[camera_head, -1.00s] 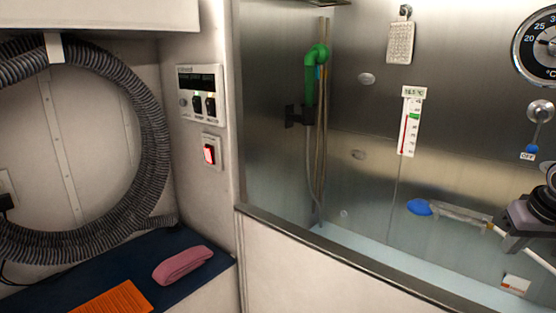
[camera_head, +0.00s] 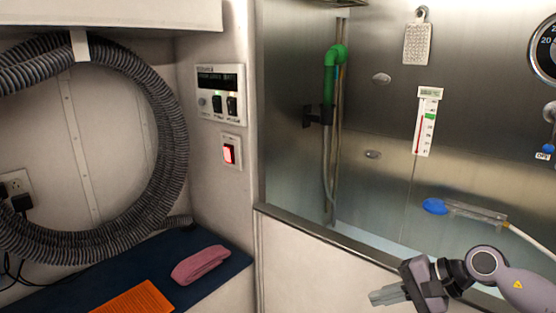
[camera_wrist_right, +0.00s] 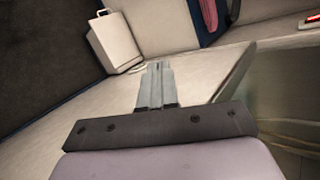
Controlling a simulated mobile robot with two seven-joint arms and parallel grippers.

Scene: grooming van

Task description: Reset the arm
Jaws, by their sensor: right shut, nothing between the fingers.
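My right gripper (camera_head: 384,297) is at the lower right of the head view, in front of the tub's front wall and pointing left. In the right wrist view its fingers (camera_wrist_right: 156,68) are together, with nothing between them. My right arm (camera_head: 490,268) comes in from the right edge. My left gripper is not in the head view.
The steel tub's rim (camera_head: 330,238) runs close behind my right gripper. A dark blue mat (camera_head: 215,262) holds a pink folded band (camera_head: 200,264) and an orange item (camera_head: 135,298). A grey coiled hose (camera_head: 180,150) hangs at left. A lit red switch (camera_head: 229,153) is on the wall.

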